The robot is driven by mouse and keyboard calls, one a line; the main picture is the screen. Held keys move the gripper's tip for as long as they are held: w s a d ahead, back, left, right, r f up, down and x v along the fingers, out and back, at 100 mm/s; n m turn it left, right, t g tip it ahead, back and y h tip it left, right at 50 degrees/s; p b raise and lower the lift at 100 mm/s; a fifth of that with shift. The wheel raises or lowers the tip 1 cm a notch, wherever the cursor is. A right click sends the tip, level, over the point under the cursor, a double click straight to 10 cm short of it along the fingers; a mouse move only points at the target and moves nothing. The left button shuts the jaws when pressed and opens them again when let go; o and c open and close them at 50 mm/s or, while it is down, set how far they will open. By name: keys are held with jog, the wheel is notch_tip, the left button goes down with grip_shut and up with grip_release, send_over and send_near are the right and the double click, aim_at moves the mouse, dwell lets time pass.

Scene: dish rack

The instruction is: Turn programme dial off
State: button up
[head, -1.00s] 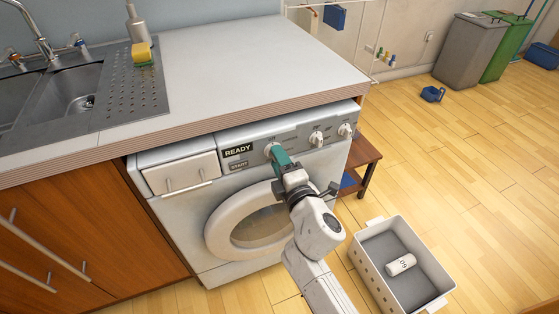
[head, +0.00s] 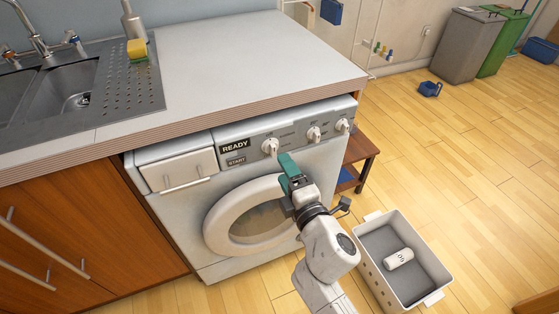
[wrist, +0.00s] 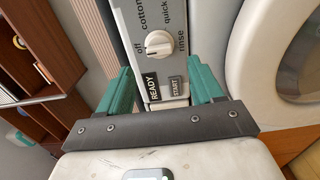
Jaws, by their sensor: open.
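The washing machine (head: 180,215) has a control panel along its top front. The white programme dial (head: 270,146) is just right of the READY display. In the wrist view the dial (wrist: 158,44) has "off", "cotton", "quick" and "rinse" printed around it. Its raised grip lies roughly along the off–rinse line; which end is the pointer I cannot tell. My gripper (head: 288,166) has green fingers and sits below and right of the dial, apart from it. In the wrist view my gripper (wrist: 162,82) is open and empty, with the dial beyond the gap between its fingers.
Two more knobs (head: 314,134) (head: 343,125) are farther right on the panel. The worktop (head: 245,60) overhangs the panel.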

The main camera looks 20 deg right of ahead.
jog(key=shift+s, duration=2.5)
jog(key=s+d+f+m+g+h, duration=0.4)
jog(key=s+d+f+m+g, duration=0.6)
jog(key=s+d+f+m, duration=0.4)
jog(key=s+a+f+m+g+y, duration=0.2)
jog(key=s+a+m+g+y, duration=0.35)
jog(key=s, duration=0.65)
notch_tip(320, 180, up, 13)
jog(key=g+h+p, duration=0.1)
jog(key=p, duration=1.1)
jog(key=shift+s+a+n+h+p, duration=0.3)
jog(key=shift+s+n+h+p, duration=0.05)
jog(key=shift+s+n, duration=0.1)
jog(key=shift+f+g, duration=0.15)
jog(key=shift+g, duration=0.1)
